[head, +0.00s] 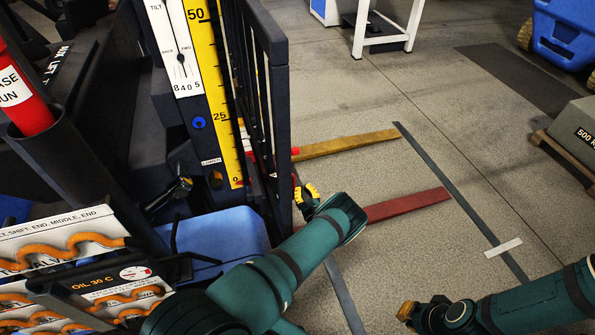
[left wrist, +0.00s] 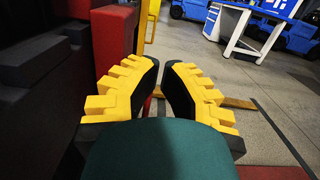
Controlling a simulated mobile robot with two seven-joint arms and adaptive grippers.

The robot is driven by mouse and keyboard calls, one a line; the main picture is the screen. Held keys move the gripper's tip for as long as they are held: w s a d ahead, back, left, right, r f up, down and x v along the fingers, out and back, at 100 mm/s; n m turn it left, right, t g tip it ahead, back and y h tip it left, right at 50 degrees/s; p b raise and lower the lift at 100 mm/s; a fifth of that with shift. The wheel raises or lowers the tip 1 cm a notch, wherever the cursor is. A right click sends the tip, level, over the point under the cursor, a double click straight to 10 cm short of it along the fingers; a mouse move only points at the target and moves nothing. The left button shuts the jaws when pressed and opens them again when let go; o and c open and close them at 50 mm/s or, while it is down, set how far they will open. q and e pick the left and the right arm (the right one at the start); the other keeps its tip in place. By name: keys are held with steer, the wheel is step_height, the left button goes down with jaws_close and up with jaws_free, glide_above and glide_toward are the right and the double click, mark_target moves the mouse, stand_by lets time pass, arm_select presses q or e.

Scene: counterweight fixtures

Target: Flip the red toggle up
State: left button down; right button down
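I cannot make out the red toggle for certain. A small red part (head: 246,142) shows beside the yellow scale (head: 214,70) in the head view, partly behind black bars; I cannot tell if it is the toggle. My left gripper (head: 306,193) is just right of the black bar frame, low above the floor. In the left wrist view its yellow-toothed fingers (left wrist: 158,66) stand a little apart with nothing between them. A red block-like surface (left wrist: 114,42) is left of them. My right gripper (head: 405,311) is at the bottom, away from the fixture; its finger opening is hidden.
A black upright bar frame (head: 278,100) stands close to my left arm. A blue box-like part (head: 215,232) lies below the scale. Yellow (head: 345,145) and red (head: 410,204) bars lie low over the floor. A grey weight (head: 578,130) is at right. Open floor lies between.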

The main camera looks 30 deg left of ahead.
arm_select(q)
steer(key=w+a+r+b, duration=0.2)
steer(key=w+a+r, duration=0.2)
steer(key=w+a, duration=0.2)
steer(key=shift+w+a+r, duration=0.25)
steer(key=shift+a+r, duration=0.15)
steer(key=shift+a, duration=0.55)
